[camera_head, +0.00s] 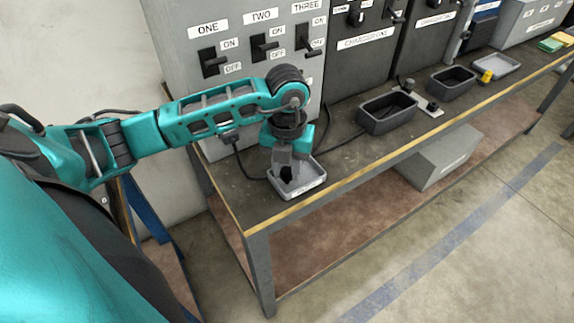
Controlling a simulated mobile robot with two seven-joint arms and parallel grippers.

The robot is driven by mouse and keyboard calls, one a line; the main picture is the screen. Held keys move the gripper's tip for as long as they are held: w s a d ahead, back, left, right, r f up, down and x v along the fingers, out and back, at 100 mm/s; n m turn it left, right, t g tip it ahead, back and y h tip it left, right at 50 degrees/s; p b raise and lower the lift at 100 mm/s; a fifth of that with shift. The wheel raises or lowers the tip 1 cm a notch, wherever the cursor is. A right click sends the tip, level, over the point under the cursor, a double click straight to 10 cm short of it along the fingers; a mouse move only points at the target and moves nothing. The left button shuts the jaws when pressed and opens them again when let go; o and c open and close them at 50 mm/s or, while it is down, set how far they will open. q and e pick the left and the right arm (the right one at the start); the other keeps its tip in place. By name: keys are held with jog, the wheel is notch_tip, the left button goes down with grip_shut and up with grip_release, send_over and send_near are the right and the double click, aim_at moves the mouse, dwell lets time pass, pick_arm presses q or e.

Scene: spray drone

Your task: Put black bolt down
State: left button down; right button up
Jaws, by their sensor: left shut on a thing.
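My left gripper (287,172) points down over a small light grey tray (311,182) near the left front corner of the workbench. It is shut on the black bolt (286,174), a small dark piece that shows at the fingertips, inside the tray's outline. I cannot tell whether the bolt touches the tray floor. My right gripper is not in view.
The workbench (235,190) has a yellow front edge. A grey switch panel (245,75) stands behind the tray. Black bins (388,121) and another grey tray (497,65) stand to the right. A cable (247,170) lies beside the tray. A grey box (440,160) sits on the lower shelf.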

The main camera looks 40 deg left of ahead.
pick_arm(q)
jog(key=c, duration=0.8)
grip_release()
jog(key=shift+f, duration=0.1)
